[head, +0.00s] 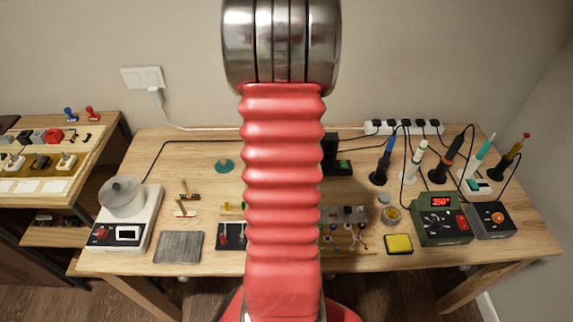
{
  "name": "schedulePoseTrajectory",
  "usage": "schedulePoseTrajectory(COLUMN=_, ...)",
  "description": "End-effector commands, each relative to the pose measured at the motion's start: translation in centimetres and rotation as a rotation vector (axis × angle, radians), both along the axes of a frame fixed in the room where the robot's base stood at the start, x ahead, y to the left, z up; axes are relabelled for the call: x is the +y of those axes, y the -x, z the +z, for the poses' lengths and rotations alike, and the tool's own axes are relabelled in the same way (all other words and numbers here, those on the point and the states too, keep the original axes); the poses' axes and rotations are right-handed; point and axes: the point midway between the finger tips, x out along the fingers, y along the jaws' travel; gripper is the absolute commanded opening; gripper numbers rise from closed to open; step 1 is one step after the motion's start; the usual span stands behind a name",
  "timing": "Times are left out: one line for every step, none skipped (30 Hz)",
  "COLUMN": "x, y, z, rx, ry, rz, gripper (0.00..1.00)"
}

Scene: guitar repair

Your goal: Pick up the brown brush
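Two small pieces that look like little brushes lie on the left half of the wooden workbench (215,150). The farther one is darker brown and seems to be the brown brush (190,196). The nearer one is a lighter, tan brush (185,214), a short way in front of it and apart from it. Both are small here, so bristles are not clear. My red ribbed arm stands across the middle of the view, to the right of both. My gripper is not in view.
A white device with a round metal pot (123,197) stands left of the brushes. A grey slab (179,247) lies in front of them and a teal disc (224,166) behind. Soldering irons, a green station (443,227) and a yellow sponge (398,243) fill the right side.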

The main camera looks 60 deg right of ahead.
Motion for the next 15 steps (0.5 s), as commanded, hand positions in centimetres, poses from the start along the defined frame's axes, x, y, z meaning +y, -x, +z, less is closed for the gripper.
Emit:
schedulePoseTrajectory(x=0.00, y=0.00, z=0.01, rx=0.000, ry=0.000, rz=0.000, gripper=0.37)
schedulePoseTrajectory(x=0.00, y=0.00, z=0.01, rx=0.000, ry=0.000, rz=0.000, gripper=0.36)
schedulePoseTrajectory(x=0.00, y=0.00, z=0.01, rx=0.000, ry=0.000, rz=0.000, gripper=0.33)
schedulePoseTrajectory(x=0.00, y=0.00, z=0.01, rx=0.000, ry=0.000, rz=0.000, gripper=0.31)
schedulePoseTrajectory(x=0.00, y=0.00, z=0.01, rx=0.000, ry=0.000, rz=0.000, gripper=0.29)
schedulePoseTrajectory(x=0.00, y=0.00, z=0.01, rx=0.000, ry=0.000, rz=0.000, gripper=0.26)
schedulePoseTrajectory(x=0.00, y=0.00, z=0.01, rx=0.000, ry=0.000, rz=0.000, gripper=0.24)
schedulePoseTrajectory(x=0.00, y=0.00, z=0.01, rx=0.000, ry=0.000, rz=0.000, gripper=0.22)
schedulePoseTrajectory(x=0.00, y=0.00, z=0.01, rx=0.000, ry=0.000, rz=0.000, gripper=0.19)
schedulePoseTrajectory(x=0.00, y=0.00, z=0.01, rx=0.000, ry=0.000, rz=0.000, gripper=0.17)
schedulePoseTrajectory(x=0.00, y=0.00, z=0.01, rx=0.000, ry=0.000, rz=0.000, gripper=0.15)
schedulePoseTrajectory(x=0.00, y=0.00, z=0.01, rx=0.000, ry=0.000, rz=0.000, gripper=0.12)
schedulePoseTrajectory(x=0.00, y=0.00, z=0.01, rx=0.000, ry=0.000, rz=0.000, gripper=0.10)
schedulePoseTrajectory(x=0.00, y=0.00, z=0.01, rx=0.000, ry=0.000, rz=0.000, gripper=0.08)
schedulePoseTrajectory(x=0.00, y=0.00, z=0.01, rx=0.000, ry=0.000, rz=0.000, gripper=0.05)
